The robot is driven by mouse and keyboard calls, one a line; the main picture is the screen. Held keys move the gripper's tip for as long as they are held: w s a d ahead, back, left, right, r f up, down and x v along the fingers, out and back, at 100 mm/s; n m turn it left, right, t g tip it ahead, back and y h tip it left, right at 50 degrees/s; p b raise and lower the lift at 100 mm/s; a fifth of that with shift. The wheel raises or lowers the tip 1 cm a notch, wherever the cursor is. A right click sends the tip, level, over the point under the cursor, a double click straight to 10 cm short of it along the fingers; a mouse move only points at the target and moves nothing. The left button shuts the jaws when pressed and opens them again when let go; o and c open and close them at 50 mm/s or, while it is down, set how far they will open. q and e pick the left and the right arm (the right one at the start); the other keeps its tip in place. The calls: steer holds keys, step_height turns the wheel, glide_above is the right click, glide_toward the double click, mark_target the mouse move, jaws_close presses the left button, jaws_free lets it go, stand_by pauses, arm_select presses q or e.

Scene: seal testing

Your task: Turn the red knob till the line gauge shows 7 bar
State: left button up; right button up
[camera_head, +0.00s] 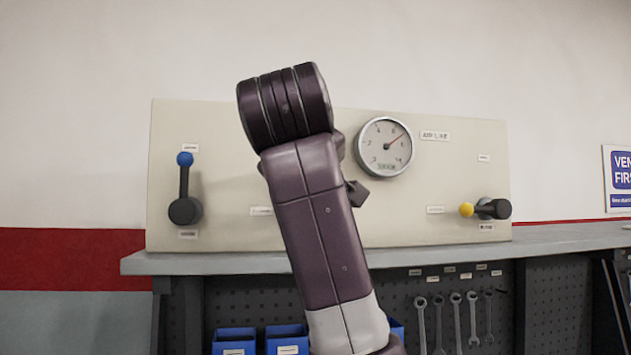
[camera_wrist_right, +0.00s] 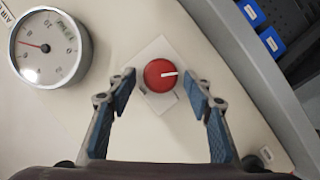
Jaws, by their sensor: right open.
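The red knob (camera_wrist_right: 157,76) sits on a pale square plate in the right wrist view, with a white mark pointing right. My right gripper (camera_wrist_right: 161,91) is open, its two blue-padded fingers on either side of the knob with gaps between pads and knob. In the head view my right arm hides the knob and most of the gripper. The line gauge (camera_head: 377,153) is a round white dial right of my arm. Its red needle points to the upper right, apparently just past the 6; the exact value is hard to read. The gauge also shows in the wrist view (camera_wrist_right: 40,62). My left gripper is out of view.
The beige panel (camera_head: 230,225) also carries a blue-tipped lever (camera_head: 185,185) at left and a yellow-tipped lever (camera_head: 485,209) at right. It stands on a grey bench (camera_head: 225,262). Blue bins (camera_head: 234,340) and hanging wrenches (camera_head: 456,320) are below.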

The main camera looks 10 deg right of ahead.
step_height(320, 180, up, 10)
steer(key=shift+f, duration=0.15)
stand_by(0.4)
steer(key=shift+c, duration=0.2)
